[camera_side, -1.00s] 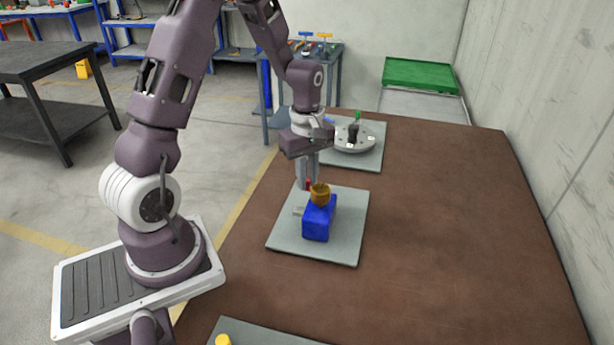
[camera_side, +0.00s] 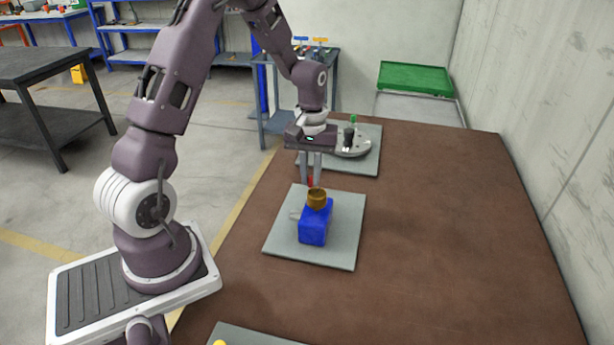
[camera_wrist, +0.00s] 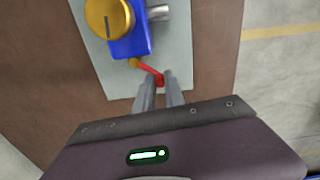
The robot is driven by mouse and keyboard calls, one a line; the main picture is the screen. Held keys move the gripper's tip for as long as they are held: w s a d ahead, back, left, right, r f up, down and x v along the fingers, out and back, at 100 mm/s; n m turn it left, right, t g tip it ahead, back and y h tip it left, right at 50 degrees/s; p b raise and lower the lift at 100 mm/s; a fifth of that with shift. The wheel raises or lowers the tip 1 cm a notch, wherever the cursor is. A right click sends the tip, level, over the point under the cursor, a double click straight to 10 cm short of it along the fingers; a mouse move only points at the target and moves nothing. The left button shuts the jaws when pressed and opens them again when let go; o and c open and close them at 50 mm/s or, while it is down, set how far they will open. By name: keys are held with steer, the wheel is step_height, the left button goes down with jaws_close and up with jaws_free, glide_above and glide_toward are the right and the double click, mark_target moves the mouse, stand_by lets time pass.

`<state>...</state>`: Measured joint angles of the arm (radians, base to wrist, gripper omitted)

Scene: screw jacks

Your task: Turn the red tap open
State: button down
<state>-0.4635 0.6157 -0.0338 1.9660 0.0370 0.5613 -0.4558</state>
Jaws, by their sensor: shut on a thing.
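The red tap handle (camera_wrist: 150,69) is a thin bent red lever beside a blue block (camera_wrist: 131,40) in the wrist view. In the side view only a small red bit of the tap (camera_side: 310,181) shows, between my fingertips and behind the brass cup-shaped part. My gripper (camera_wrist: 160,82) points down and is shut on the red lever's end; it also shows in the side view (camera_side: 310,184). The blue block (camera_side: 313,225) carries a round brass part (camera_side: 317,200) on top and stands on a grey plate (camera_side: 345,238).
A second grey plate with a round grey disc (camera_side: 352,146) and a black-and-green knob (camera_side: 350,132) lies behind. A green tray (camera_side: 416,77) stands at the back. A yellow knob (camera_side: 220,343) shows at the front edge. The brown table is clear to the right.

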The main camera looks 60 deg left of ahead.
steer(key=w+m, duration=0.1)
steer(key=m, duration=0.1)
steer(key=w+m, duration=0.1)
steer(key=m, duration=0.2)
steer(key=shift+w+d, duration=0.1)
steer(key=shift+d, duration=0.1)
steer(key=shift+w+d+m, duration=0.15)
steer(key=shift+w+m, duration=0.1)
steer(key=shift+m, duration=0.55)
steer(key=shift+w+d+m, duration=0.15)
steer(key=shift+w+m, duration=0.05)
steer(key=shift+m, duration=0.6)
steer(key=shift+w+d+m, duration=0.15)
steer(key=shift+w+m, duration=0.1)
steer(key=shift+m, duration=0.55)
steer(key=c, duration=1.4)
jaws_free()
steer(key=shift+r, duration=0.1)
step_height(320, 180, up, 7)
